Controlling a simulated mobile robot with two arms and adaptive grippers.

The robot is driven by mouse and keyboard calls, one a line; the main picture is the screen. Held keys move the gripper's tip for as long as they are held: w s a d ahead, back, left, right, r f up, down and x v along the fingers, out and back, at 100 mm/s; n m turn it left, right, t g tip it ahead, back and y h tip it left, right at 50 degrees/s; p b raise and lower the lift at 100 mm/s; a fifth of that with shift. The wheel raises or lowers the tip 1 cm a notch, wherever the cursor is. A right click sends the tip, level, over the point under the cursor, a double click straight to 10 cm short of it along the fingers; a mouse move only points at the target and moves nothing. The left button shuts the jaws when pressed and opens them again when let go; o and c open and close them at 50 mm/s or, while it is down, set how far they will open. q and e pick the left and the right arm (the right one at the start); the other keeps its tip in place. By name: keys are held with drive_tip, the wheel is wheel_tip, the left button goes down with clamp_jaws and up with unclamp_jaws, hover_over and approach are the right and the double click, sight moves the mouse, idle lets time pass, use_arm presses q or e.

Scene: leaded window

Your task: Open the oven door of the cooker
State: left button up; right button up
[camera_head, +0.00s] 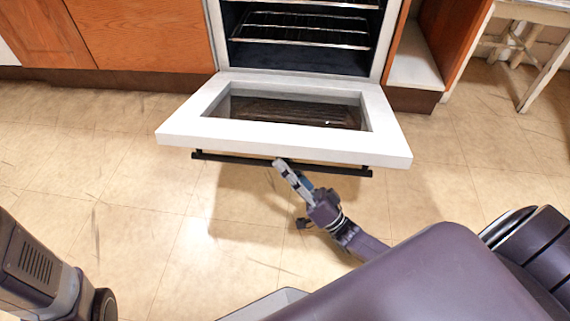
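The cooker's white oven door (185,126) is folded down and lies about level, with a dark window in its middle. The oven cavity (300,58) behind it is open and shows wire racks (300,30). A black bar handle (230,158) runs along the door's outer edge. My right gripper (281,166) is at the middle of the handle, its fingers reaching up to the bar. From this angle I cannot tell whether the fingers close around the bar or only touch it. Of my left arm, a part shows at the lower left; its gripper is out of view.
Wooden cabinets (140,35) stand left of the cooker. On the right are an open wooden cabinet (418,60) and a pale stool or table (535,55). The tiled floor (150,215) in front of the door is clear.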

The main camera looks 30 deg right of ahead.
drive_tip(key=shift+s+d+f, duration=0.15)
drive_tip(key=shift+s+f, duration=0.05)
drive_tip(key=shift+f, duration=0.05)
drive_tip(key=s+d, duration=0.5)
drive_tip(key=s, duration=0.6)
drive_tip(key=shift+s+d, duration=0.15)
drive_tip(key=shift+d, duration=0.2)
